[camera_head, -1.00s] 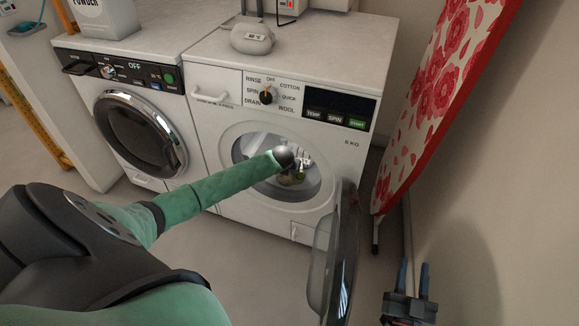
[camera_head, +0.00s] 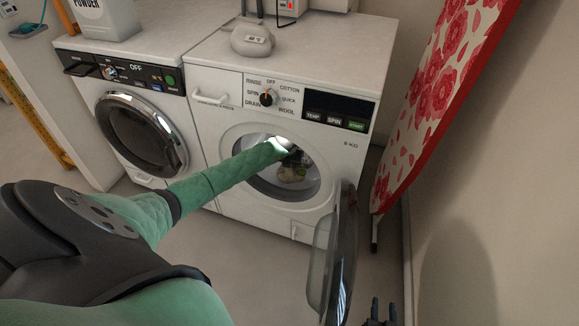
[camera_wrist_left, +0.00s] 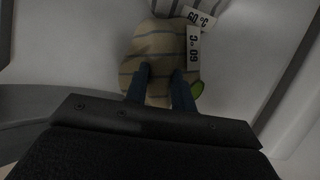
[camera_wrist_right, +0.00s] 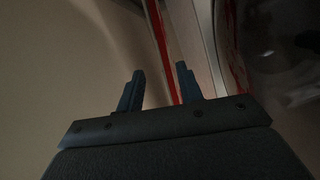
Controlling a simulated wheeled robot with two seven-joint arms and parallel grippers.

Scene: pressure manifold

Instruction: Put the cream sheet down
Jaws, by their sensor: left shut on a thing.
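My left arm reaches through the open door of the right-hand washing machine (camera_head: 285,215). My left gripper (camera_wrist_left: 158,74) is inside the drum; in the left wrist view it is shut on a cream, grey-striped cloth (camera_wrist_left: 158,45), which looks like the cream sheet. This cloth has a white "60 °C" tag and a yellow-green spot by the right finger. A second striped piece with a "60 °C" tag (camera_wrist_left: 198,17) shows just behind it. In the head view the cloth in the drum (camera_head: 293,172) shows only in part. My right gripper (camera_wrist_right: 160,76) is open and empty, low at the right.
The machine's glass door (camera_head: 340,260) hangs open at the right, close to my right gripper. A red floral ironing board (camera_head: 440,95) leans by the wall. Another washer (camera_head: 140,135) with its door shut stands at the left. A grey device (camera_head: 252,40) sits on top.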

